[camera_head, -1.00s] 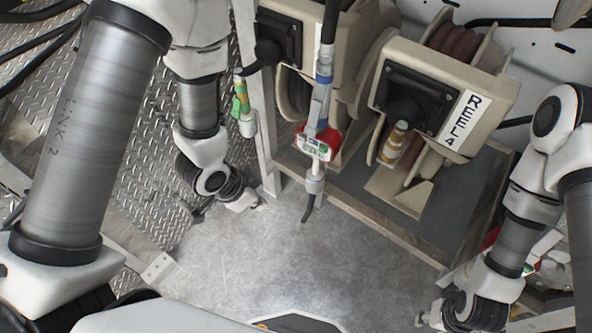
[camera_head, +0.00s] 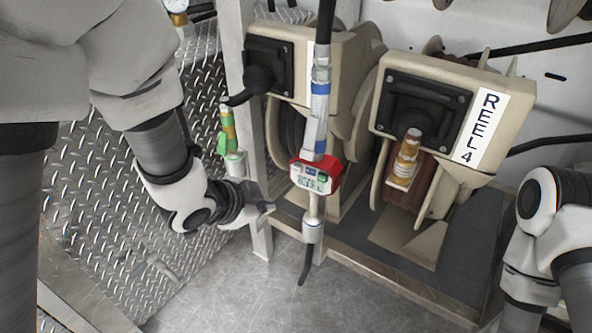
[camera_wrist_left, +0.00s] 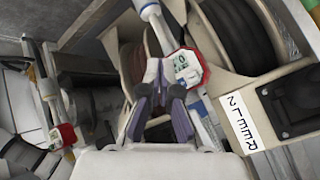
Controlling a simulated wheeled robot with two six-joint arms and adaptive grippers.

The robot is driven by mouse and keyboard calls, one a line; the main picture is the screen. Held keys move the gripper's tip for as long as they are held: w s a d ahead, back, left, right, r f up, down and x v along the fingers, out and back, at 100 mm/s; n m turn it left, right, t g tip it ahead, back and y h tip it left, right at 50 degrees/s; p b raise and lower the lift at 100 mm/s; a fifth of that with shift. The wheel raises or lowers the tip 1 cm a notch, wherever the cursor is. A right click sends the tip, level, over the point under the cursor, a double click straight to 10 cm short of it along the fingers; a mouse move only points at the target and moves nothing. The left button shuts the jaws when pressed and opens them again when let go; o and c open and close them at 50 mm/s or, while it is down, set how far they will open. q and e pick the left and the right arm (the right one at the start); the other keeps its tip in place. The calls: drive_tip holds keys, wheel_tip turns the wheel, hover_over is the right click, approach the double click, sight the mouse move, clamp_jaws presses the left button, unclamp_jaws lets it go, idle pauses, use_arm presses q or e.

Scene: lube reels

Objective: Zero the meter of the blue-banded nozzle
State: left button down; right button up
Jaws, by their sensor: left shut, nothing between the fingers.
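The blue-banded nozzle (camera_head: 320,104) hangs upright in the head view, its hose running up and its thin spout pointing down. Its meter (camera_head: 316,178) is a red-edged box with a pale display and small buttons; the digits are too small to read surely. My left gripper (camera_head: 268,208) is shut and empty, left of the nozzle and a little below the meter, apart from it in that view. In the left wrist view the meter (camera_wrist_left: 186,68) is just beyond the left gripper's fingertips (camera_wrist_left: 164,84). My right gripper is out of view.
Reel 4 (camera_head: 445,110) stands at right with an amber bottle-like piece (camera_head: 405,158) in front. A green-and-orange nozzle (camera_head: 229,130) hangs at left beside a pale post (camera_head: 233,60). In the left wrist view another red-edged meter (camera_wrist_left: 62,136) is at left.

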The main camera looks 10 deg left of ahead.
sight(297, 168)
use_arm(q)
drive_tip(key=w+d+p, duration=0.2)
drive_tip(key=w+p, duration=0.2)
drive_tip(key=w, duration=0.4)
drive_tip(key=shift+w+d, duration=0.1)
drive_tip(key=shift+w, duration=0.1)
idle(1.2)
drive_tip(key=shift+w+d+p, duration=0.1)
drive_tip(key=shift+w+p, duration=0.2)
